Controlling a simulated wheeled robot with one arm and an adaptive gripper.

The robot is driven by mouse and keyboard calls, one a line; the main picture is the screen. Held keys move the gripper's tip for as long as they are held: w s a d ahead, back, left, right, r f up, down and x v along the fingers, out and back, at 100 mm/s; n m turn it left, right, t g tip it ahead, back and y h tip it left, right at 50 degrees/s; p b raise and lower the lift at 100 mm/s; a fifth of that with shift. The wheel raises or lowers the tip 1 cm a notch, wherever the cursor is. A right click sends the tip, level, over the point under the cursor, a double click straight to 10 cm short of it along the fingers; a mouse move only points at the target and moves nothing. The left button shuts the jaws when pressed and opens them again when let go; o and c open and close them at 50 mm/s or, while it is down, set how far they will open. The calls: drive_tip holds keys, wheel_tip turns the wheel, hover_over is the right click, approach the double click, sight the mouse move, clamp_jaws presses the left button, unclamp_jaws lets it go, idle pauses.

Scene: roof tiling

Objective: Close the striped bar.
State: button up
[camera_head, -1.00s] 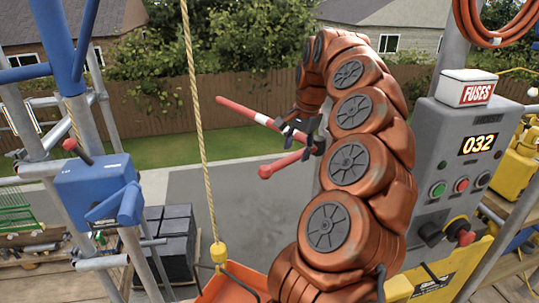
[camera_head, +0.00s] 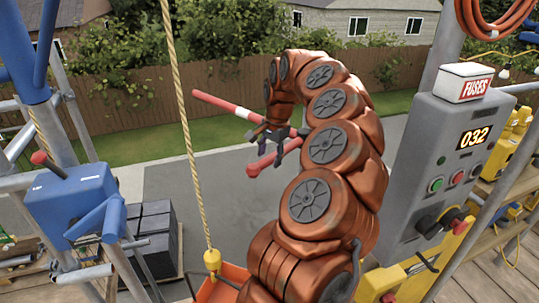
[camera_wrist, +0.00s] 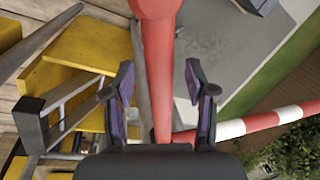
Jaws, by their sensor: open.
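A plain red rod with a rounded end (camera_head: 262,164) shows just below my gripper (camera_head: 280,146). In the wrist view this red rod (camera_wrist: 160,62) runs upright between the two spread fingers of my gripper (camera_wrist: 160,82). The fingers are open, with a visible gap on each side of the rod. How the rod joins the striped bar is hidden by my gripper and arm.
A grey control box (camera_head: 440,165) with a 032 display and buttons stands right of my arm. A rope (camera_head: 188,130) hangs at left, with an orange tray (camera_head: 222,285) below. A blue box (camera_head: 70,195) is on the left scaffold. Yellow framework (camera_wrist: 75,95) lies left in the wrist view.

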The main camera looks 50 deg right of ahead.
drive_tip(key=shift+f, duration=0.45)
clamp_jaws()
idle(0.5)
